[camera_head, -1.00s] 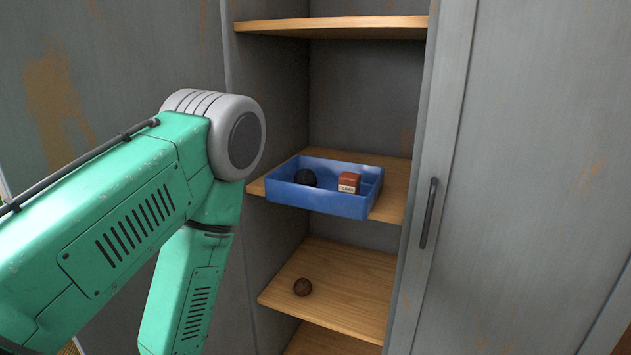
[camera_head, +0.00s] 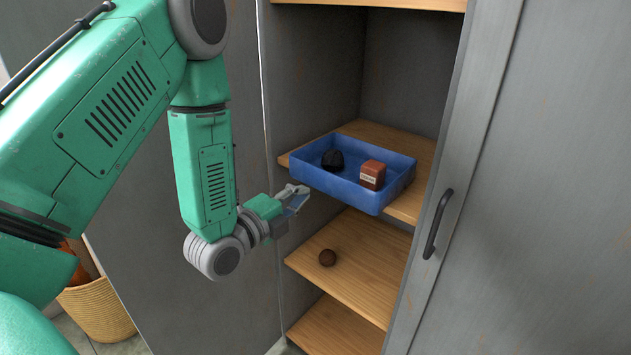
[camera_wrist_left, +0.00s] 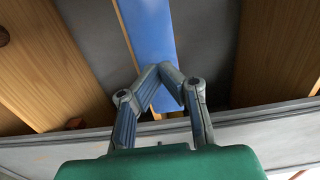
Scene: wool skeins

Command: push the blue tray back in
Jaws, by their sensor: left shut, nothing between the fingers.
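The blue tray (camera_head: 345,190) sits on a wooden shelf of the grey cabinet, its front end jutting past the shelf's front edge. It holds a dark lump (camera_head: 332,160) and a reddish-brown box (camera_head: 372,175). My left gripper (camera_head: 301,194) is shut and empty, just in front of the tray's left front corner and slightly below its rim. In the left wrist view the closed fingertips (camera_wrist_left: 172,75) overlap the blue tray wall (camera_wrist_left: 148,35); I cannot tell whether they touch it. My right gripper is not in view.
The tray's shelf (camera_head: 410,203) has bare wood at the right. A closed door with a dark handle (camera_head: 437,224) is at the right. A woven basket (camera_head: 97,310) stands at lower left.

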